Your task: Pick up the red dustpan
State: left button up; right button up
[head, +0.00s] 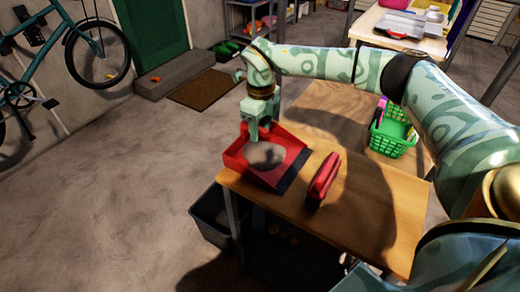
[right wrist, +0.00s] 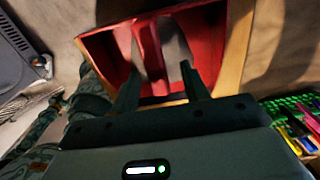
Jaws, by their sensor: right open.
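The red dustpan (head: 238,160) lies on the near left corner of the wooden table, with a dark front edge. A grey rounded lump (head: 264,155) shows in its pan. My right gripper (head: 262,136) points down over the back of the dustpan. In the right wrist view my right gripper (right wrist: 162,70) is open, with a red bar-like part of the dustpan (right wrist: 150,48) showing between its fingers. I cannot tell whether the fingers touch it. My left gripper is not in view.
A red object (head: 324,177) stands on the wooden table (head: 375,215) right of the dustpan. A green basket (head: 392,136) with items sits farther right. A dark bin (head: 210,215) is below the table's left edge. The table's front middle is bare.

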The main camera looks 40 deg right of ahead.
aim_at(261, 153)
notch_tip(261, 153, down, 4)
jog(key=shift+s+r+b, duration=0.1)
jog(key=shift+s+b, duration=0.05)
jog(key=shift+b, duration=0.4)
jog(key=shift+r, duration=0.1)
grip_shut()
